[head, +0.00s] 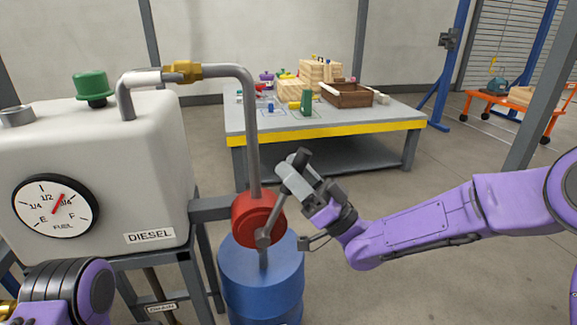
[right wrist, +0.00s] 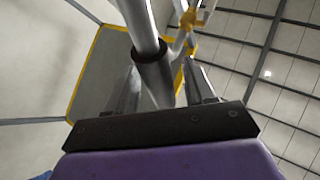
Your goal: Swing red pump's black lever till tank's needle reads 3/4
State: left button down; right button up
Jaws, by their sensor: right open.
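The red pump (head: 252,218) sits on a blue drum beside the white diesel tank (head: 150,190). Its lever (head: 272,225) slants up and right from the pump's front, its black grip (head: 302,157) showing at the top. My right gripper (head: 298,178) is at the upper lever, partly covering it. In the right wrist view, the dark grip (right wrist: 154,72) lies between the spread fingers of the open right gripper (right wrist: 162,80). The tank's gauge (head: 55,207) has a red needle pointing up and right, close to 3/4. My left gripper is out of view; only part of my left arm shows.
A steel pipe (head: 250,130) rises from the pump and bends over to the tank top, close left of my right gripper. The blue drum (head: 262,275) stands below. A workbench (head: 395,113) with wooden boxes is behind. Open floor lies to the right.

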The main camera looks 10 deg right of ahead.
jog(key=b+v, duration=0.1)
jog(key=v, duration=0.8)
dwell(0.6)
